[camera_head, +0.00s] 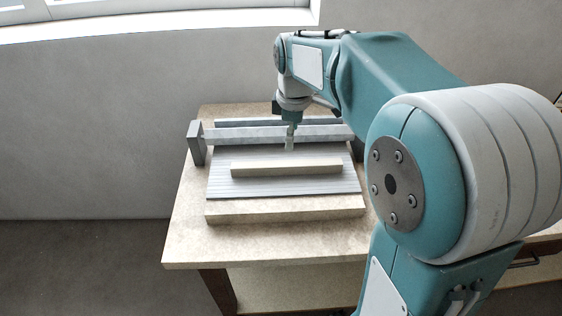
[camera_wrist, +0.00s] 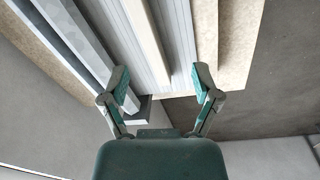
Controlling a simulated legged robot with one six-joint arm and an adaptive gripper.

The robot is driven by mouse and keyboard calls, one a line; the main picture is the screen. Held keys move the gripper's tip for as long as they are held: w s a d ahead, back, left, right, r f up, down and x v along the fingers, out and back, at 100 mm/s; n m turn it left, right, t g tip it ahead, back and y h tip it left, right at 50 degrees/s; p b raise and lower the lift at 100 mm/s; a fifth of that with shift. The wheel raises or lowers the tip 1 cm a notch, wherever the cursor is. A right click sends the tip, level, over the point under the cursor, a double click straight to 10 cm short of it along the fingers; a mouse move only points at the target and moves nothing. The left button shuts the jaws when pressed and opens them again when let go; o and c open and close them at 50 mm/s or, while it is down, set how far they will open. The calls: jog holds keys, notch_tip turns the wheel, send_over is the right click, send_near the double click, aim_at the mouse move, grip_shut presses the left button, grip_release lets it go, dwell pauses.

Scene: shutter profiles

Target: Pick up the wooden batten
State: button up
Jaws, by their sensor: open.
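The wooden batten (camera_head: 285,169) is a pale, straight strip lying flat on a grey ribbed panel (camera_head: 240,187). In the wrist view the batten (camera_wrist: 151,42) runs away from me, with its near end appearing between the two fingers. My gripper (camera_head: 290,139) is above the panel, just behind the batten as the head view shows it. In the wrist view my gripper (camera_wrist: 162,82) is open and empty, with a finger to each side of the batten's line. The exact height above the batten is hard to tell.
A pale board (camera_head: 285,208) lies under the panel's front edge on the table (camera_head: 190,243). Behind the batten a grey metal bar (camera_head: 245,134) spans between supports; its left end block (camera_head: 196,143) stands up. A wall rises behind. The table's front strip is clear.

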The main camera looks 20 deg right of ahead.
aim_at(287, 163)
jog(key=w+f+n, duration=0.1)
jog(key=f, duration=0.2)
jog(key=w+f+n, duration=0.1)
jog(key=w+f, duration=0.1)
jog(key=w+f+g, duration=0.1)
jog(key=f, duration=0.2)
jog(key=shift+w+d+f+n, duration=0.1)
jog(key=shift+w+f+n, duration=0.05)
jog(key=shift+f+n, duration=0.25)
notch_tip(287, 163, down, 5)
jog(key=shift+d+f, duration=0.1)
jog(key=shift+d, duration=0.05)
grip_shut()
